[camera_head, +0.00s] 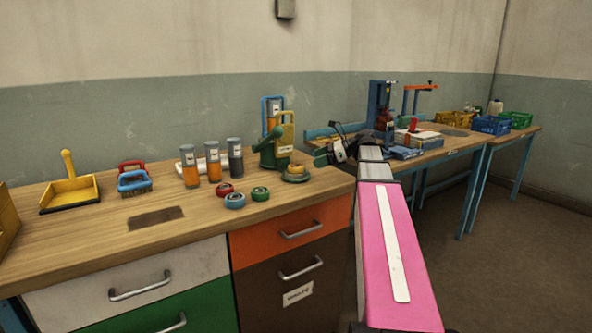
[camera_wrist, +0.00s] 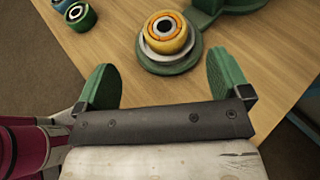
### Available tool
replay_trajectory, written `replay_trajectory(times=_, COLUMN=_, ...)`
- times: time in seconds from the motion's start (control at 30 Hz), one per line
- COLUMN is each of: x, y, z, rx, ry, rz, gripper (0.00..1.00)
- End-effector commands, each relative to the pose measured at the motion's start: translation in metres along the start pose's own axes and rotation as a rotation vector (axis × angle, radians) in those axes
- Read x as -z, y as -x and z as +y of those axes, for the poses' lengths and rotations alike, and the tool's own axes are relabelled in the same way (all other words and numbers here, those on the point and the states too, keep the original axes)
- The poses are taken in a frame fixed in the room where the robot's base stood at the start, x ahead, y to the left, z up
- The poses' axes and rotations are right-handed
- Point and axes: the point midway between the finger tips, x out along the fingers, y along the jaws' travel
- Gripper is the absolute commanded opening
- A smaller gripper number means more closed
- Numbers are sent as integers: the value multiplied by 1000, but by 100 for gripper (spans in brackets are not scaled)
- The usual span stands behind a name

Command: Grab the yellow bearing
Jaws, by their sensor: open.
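The yellow bearing (camera_wrist: 166,33) sits on a round green base (camera_wrist: 172,62) in the wrist view, ahead of my gripper. In the head view the yellow bearing (camera_head: 296,170) is at the right end of the wooden workbench, on the green base of a green hand press (camera_head: 275,150). My gripper (camera_wrist: 165,82) is open, its two green fingers spread apart. The bearing lies beyond the fingertips, roughly centred between them, and nothing is held. In the head view my gripper (camera_head: 325,157) is just right of the bearing, partly hidden by my wrist.
Red (camera_head: 224,189), blue (camera_head: 235,200) and green (camera_head: 260,193) bearings lie left of the base. The press column rises behind the bearing.

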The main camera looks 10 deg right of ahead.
Motion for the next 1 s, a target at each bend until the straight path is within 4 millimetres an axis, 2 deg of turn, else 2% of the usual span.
replay_trajectory(times=0.1, x=0, y=-19, z=0, rx=-2, ry=0, rz=0, gripper=95)
replay_trajectory(times=0.37, x=1, y=-37, z=-2, rx=0, ry=-1, rz=0, gripper=95)
replay_trajectory(times=0.7, x=2, y=-79, z=-6, rx=0, ry=0, rz=0, gripper=95)
replay_trajectory(times=0.93, x=2, y=-81, z=-6, rx=1, ry=0, rz=0, gripper=95)
replay_trajectory(times=0.97, x=2, y=-81, z=-6, rx=1, ry=-1, rz=0, gripper=89)
replay_trajectory(times=1.0, x=2, y=-81, z=-6, rx=1, ry=0, rz=0, gripper=76)
